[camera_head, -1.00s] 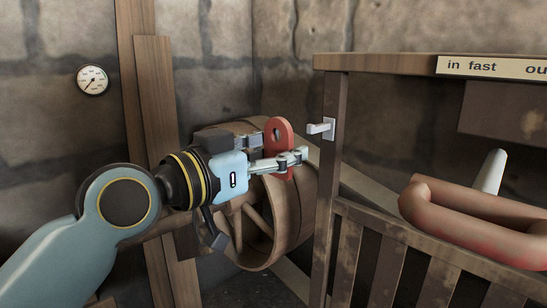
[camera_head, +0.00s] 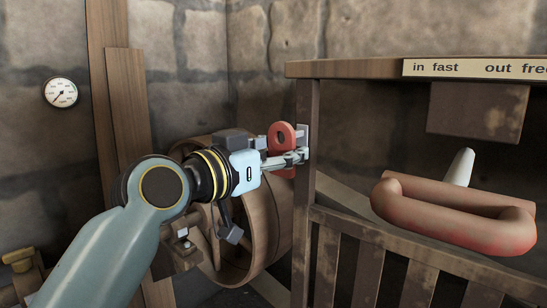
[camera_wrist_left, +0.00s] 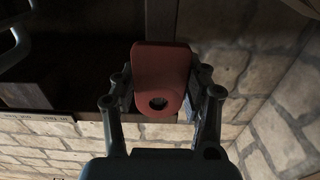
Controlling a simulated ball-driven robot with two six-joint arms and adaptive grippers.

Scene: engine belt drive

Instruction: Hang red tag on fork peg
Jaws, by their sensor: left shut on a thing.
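The red tag (camera_head: 274,142) is a flat plate with a rounded top and a hole near that end. My left gripper (camera_head: 288,158) is shut on its lower part and holds it upright. In the left wrist view the red tag (camera_wrist_left: 160,72) sits between the fingers of my left gripper (camera_wrist_left: 163,95). The fork peg (camera_head: 303,130) is a pale metal peg on the wooden post. I cannot tell whether the peg passes through the hole. My right gripper is not in view.
The wooden post (camera_head: 304,220) carries a beam with a sign (camera_head: 480,69). A reddish looped handle (camera_head: 455,212) with a white rod (camera_head: 459,167) is at the right. A large wooden wheel (camera_head: 262,235) stands behind my left arm. A gauge (camera_head: 61,93) hangs on the wall.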

